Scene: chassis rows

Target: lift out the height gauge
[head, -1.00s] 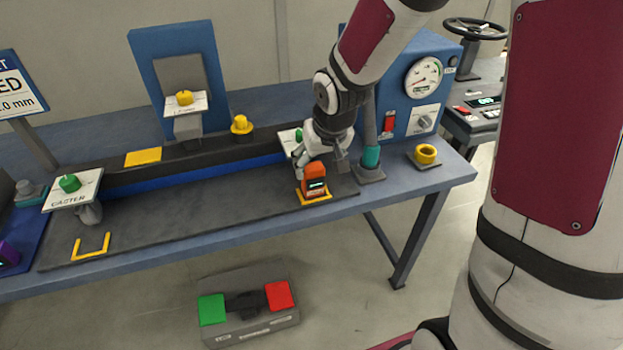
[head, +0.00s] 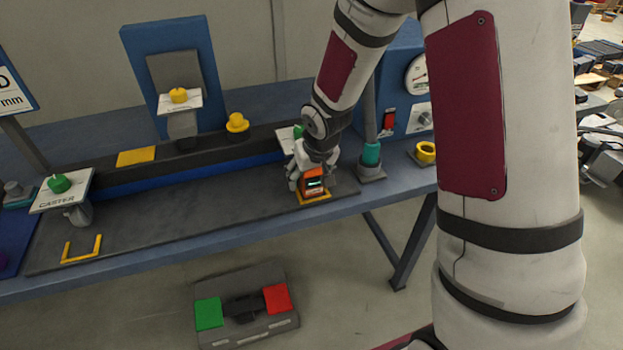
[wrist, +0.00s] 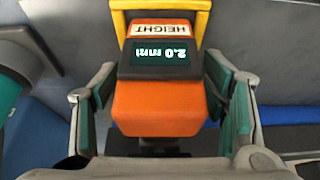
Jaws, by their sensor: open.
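The height gauge (head: 312,184) is an orange block with a dark display, standing at a yellow bracket (head: 313,198) on the dark mat near the bench's right end. In the wrist view the gauge (wrist: 157,107) shows a HEIGHT label and a 2.0 mm reading, with the yellow bracket (wrist: 203,7) around its far end. My gripper (head: 312,178) is down at the gauge. In the wrist view my gripper (wrist: 163,115) is open, with one green-padded finger on each side of the gauge and a gap visible on both sides. The gauge's lower part is hidden.
A teal-based post (head: 371,158) and a yellow ring (head: 425,152) stand right of my gripper. A CASTER plate (head: 62,190) and an empty yellow bracket (head: 82,249) are at the left. A grey box with green and red pads (head: 245,305) lies on the floor. The mat's middle is clear.

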